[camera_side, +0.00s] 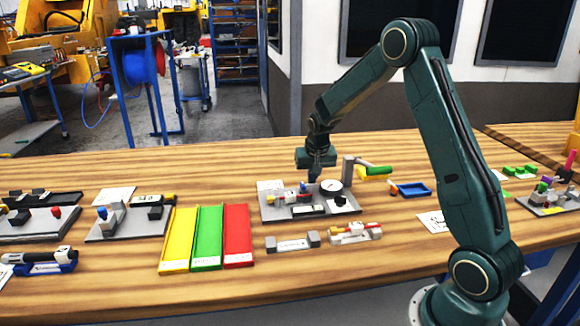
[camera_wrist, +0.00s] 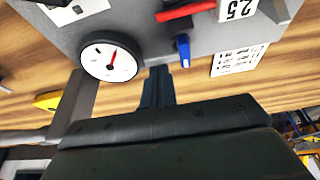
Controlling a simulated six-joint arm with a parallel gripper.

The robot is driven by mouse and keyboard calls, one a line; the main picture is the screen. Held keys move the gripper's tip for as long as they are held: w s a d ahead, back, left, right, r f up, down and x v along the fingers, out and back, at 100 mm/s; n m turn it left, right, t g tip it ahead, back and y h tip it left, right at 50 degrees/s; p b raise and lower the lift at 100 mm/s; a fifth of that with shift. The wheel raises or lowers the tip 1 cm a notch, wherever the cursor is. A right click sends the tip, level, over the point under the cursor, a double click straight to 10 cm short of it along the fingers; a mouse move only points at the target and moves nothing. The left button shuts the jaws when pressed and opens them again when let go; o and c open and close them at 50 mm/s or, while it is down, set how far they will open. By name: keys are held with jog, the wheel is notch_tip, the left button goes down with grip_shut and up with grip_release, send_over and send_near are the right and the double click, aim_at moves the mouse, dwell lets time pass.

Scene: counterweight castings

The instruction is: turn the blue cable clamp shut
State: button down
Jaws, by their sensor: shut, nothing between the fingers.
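The blue cable clamp (camera_wrist: 182,49) shows in the wrist view as a small blue lever at the edge of the grey fixture plate (camera_wrist: 207,45). In the side view the clamp (camera_side: 303,187) is a small blue spot on the plate, partly hard to make out beside my gripper. My gripper (camera_side: 313,179) is above the plate, pointing down, with its fingers together and empty. In the wrist view the fingers (camera_wrist: 157,88) appear close beside the blue lever, with a small gap in the picture. Whether the clamp is turned shut is not clear.
A round dial gauge (camera_wrist: 110,58) stands close to my fingers. Yellow, green and red trays (camera_side: 208,238) lie to the left.

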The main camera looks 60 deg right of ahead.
jog(key=shift+s+a+m, duration=0.2)
jog(key=shift+s+m, duration=0.05)
jog(key=shift+m, duration=0.75)
jog(key=shift+s+a+m+g, duration=0.1)
jog(key=shift+m+g, duration=0.2)
jog(key=shift+m, duration=0.1)
jog(key=m, duration=0.1)
jog(key=m+g, duration=0.1)
jog(key=a+m+h, duration=0.1)
jog(key=m, duration=0.1)
jog(key=shift+s, duration=0.4)
jog(key=m, duration=0.2)
jog(key=a+m+g, duration=0.1)
jog(key=m, duration=0.1)
jog(key=m+g, duration=0.1)
jog(key=m, duration=0.1)
jog(key=shift+s+a+m, duration=0.2)
jog(key=shift+a+m, duration=0.1)
jog(key=shift+a, duration=0.15)
jog(key=shift+a+r, duration=0.1)
